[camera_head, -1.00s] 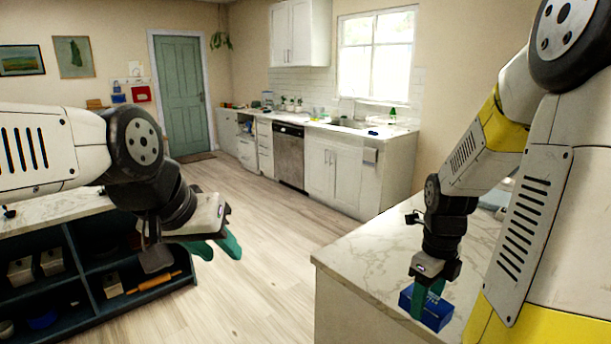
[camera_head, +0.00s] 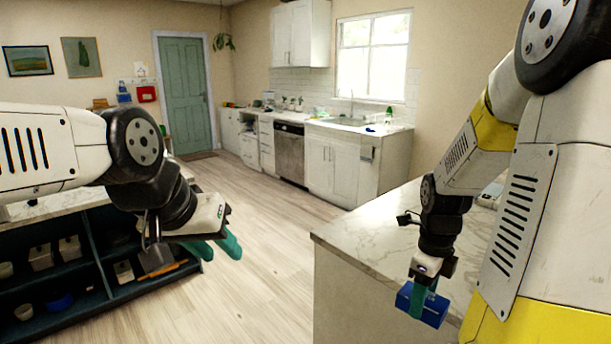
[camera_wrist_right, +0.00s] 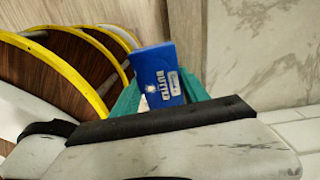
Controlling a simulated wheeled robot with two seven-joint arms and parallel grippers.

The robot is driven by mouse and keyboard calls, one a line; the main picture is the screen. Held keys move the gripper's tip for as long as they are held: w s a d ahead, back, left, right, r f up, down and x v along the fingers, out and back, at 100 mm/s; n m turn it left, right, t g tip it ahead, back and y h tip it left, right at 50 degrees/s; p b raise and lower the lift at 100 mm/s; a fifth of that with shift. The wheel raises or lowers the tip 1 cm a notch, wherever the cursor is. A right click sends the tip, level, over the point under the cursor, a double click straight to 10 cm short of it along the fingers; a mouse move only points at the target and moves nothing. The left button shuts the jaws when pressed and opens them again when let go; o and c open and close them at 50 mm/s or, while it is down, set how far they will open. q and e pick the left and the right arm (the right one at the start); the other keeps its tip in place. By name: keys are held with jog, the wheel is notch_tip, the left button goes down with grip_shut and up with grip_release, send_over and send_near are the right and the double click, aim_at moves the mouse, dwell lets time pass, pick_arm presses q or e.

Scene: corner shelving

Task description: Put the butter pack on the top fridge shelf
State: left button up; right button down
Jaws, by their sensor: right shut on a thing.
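The butter pack (camera_head: 432,310) is a blue box with white lettering. My right gripper (camera_head: 424,298) is shut on it, and in the head view it overlaps the near edge of the marble counter. In the right wrist view the butter pack (camera_wrist_right: 160,78) sits between the teal fingers (camera_wrist_right: 160,95), its lettered face partly visible. My left gripper (camera_head: 218,250) is open and empty, its teal fingers apart over the floor at left. The fridge and its top shelf are not visible.
The marble-topped counter (camera_head: 385,232) at right is mostly clear. A dark open shelf unit (camera_head: 75,285) with containers stands at left. White kitchen cabinets (camera_head: 333,168) and a green door (camera_head: 185,95) are at the back. Wood floor (camera_head: 265,255) is open between them.

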jog(key=n, duration=0.1)
jog(key=w+n, duration=0.1)
jog(key=n, duration=0.1)
jog(key=shift+w+a+f, duration=0.3)
jog(key=shift+f, duration=0.1)
jog(key=w+a+f+n, duration=0.4)
jog(key=w+n, duration=0.1)
jog(key=n, duration=0.7)
jog(key=w+a+f+n, duration=0.5)
jog(key=n, duration=0.6)
jog(key=shift+w+n, duration=0.2)
jog(key=shift+n, duration=0.2)
